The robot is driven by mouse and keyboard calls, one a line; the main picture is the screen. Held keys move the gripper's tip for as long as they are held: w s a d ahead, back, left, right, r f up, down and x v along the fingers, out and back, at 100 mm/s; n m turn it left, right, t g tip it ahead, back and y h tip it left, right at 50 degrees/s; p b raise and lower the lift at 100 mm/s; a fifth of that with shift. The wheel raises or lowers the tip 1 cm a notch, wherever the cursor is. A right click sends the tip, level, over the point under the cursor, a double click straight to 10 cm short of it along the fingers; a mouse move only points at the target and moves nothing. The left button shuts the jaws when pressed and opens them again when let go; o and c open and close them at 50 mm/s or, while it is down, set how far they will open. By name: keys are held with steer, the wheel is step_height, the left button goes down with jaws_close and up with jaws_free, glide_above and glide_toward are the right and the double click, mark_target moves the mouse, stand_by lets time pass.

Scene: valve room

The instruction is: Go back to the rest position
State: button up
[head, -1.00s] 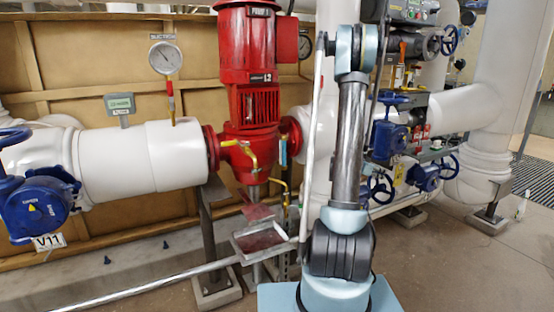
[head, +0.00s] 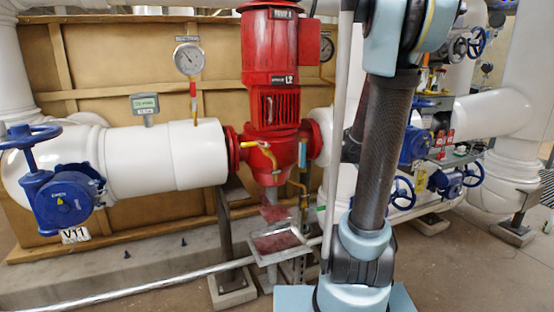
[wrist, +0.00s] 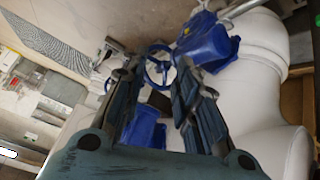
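My gripper (wrist: 156,78) shows in the wrist view with its two dark fingers spread apart and nothing held between them. A blue handwheel (wrist: 160,70) appears beyond the gap between the fingertips, and blue valve bodies (wrist: 207,42) lie behind it next to white pipe. In the head view my arm stands upright right of centre, its upper part close to the camera. My gripper is outside that view.
A red pump (head: 272,95) stands on the white pipe line (head: 165,158). The blue valve V11 (head: 62,200) is at the left, a gauge (head: 189,59) above the pipe. Several blue valves (head: 449,184) are at the right. A metal rail (head: 150,285) crosses low in front.

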steer(key=s+a+f+n+g+y, duration=0.1)
steer(key=s+a+f+n+y, duration=0.1)
steer(key=s+a, duration=0.7)
steer(key=s+a+f+n+g+y, duration=0.1)
steer(key=s+a+f+n+y, duration=0.2)
steer(key=s+a+n, duration=0.3)
steer(key=s+a+y, duration=0.1)
steer(key=s+a, duration=0.3)
steer(key=s, duration=0.4)
steer(key=shift+s+y, duration=0.35)
steer(key=shift+y, duration=0.05)
steer(key=shift+a, duration=0.1)
steer(key=shift+w+f, duration=0.2)
steer(key=shift+w, duration=0.3)
stand_by(4.7)
